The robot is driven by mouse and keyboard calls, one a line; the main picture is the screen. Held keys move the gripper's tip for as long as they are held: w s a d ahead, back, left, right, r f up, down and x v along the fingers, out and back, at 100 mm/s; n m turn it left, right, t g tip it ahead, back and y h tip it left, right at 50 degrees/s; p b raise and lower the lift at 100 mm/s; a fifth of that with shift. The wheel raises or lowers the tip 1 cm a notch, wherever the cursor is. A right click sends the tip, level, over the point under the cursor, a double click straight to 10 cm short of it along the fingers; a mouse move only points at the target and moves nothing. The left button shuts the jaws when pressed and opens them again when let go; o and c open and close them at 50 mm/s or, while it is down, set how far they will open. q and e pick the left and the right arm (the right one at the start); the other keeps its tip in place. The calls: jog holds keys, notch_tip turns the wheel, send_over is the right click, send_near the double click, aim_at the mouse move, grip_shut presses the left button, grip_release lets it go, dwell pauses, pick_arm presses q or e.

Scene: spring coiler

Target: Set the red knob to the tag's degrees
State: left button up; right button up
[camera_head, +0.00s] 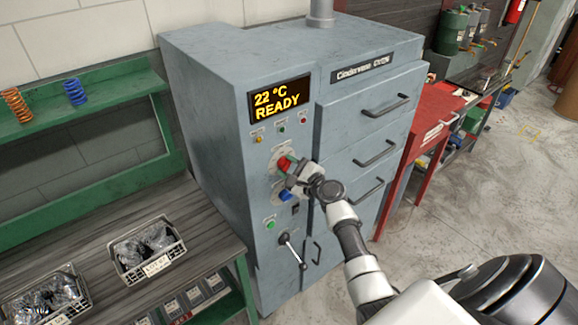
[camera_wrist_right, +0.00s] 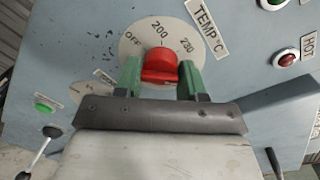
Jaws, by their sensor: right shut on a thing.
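The red knob (camera_head: 284,163) sits on a round dial on the front of the grey-blue oven. In the right wrist view the red knob (camera_wrist_right: 161,65) is between the two green fingers of my right gripper (camera_wrist_right: 162,76), which is shut on it. The dial plate (camera_wrist_right: 133,40) around it reads OFF, 200 and 230, beside a TEMP °C label (camera_wrist_right: 207,27). The mark the knob points to is not clear. In the head view my right gripper (camera_head: 292,172) partly covers the dial. Two crates with tags, one at the middle (camera_head: 150,255), stand on the bench; their tag text is hard to read.
The oven display (camera_head: 279,98) reads 22 °C READY. A blue knob (camera_head: 286,196), a green button (camera_head: 270,224) and a lever (camera_head: 292,250) are below the red knob. Drawer handles (camera_head: 384,106) stick out at the right. A green shelf (camera_head: 90,100) holds springs.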

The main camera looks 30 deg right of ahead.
jog(key=shift+m, duration=0.4)
jog(key=o, duration=0.9)
jog(key=s, duration=0.3)
jog(key=s+d+b, duration=0.1)
jog(key=s, duration=0.3)
jog(key=s+b, duration=0.1)
jog(key=s, duration=0.2)
jog(key=shift+s+d+r, duration=0.2)
jog(key=shift+s+d, duration=0.1)
jog(key=shift+s, duration=0.05)
jog(key=shift+f, duration=0.1)
